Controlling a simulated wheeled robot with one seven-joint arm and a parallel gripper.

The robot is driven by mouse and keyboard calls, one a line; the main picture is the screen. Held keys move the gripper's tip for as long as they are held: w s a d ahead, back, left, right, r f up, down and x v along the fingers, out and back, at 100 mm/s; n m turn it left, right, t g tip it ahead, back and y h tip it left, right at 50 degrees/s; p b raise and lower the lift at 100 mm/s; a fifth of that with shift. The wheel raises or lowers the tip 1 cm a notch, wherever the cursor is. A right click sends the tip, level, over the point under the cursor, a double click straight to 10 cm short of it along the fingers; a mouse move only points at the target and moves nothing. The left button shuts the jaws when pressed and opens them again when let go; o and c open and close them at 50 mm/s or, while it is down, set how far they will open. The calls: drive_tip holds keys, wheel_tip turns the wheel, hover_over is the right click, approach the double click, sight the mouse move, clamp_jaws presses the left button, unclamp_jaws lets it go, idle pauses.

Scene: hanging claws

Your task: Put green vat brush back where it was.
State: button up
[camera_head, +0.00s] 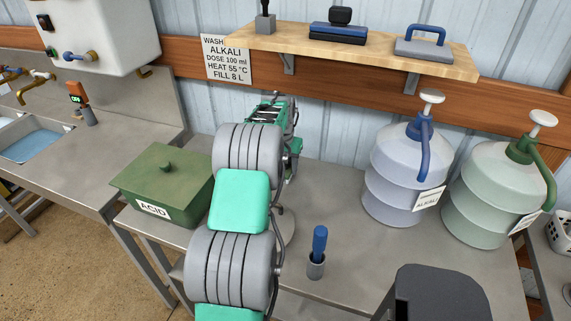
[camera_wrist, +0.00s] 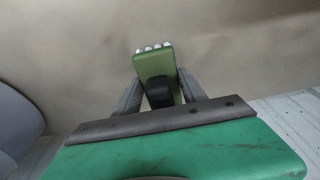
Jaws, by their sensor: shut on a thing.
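In the wrist view my gripper (camera_wrist: 160,88) is shut on the green vat brush (camera_wrist: 152,66). The brush is a flat green block with a dark knob or grip on its near face and white bristle tips along its far edge. A grey finger lies on each side of it. Behind it is only a plain blurred grey-brown surface, and I cannot tell how far off that is. In the head view my arm runs up the middle toward the wall, and it hides the brush and the fingers.
A wooden shelf (camera_head: 365,52) on the wall carries a dark upright item, a blue-and-black brush (camera_head: 338,32) and a blue-handled float (camera_head: 425,45). On the bench stand a green ACID box (camera_head: 165,180), a blue-handled tool in a cup (camera_head: 317,266) and two large pump jugs (camera_head: 400,172).

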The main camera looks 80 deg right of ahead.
drive_tip(key=shift+f, duration=0.2)
drive_tip(key=o, duration=1.3)
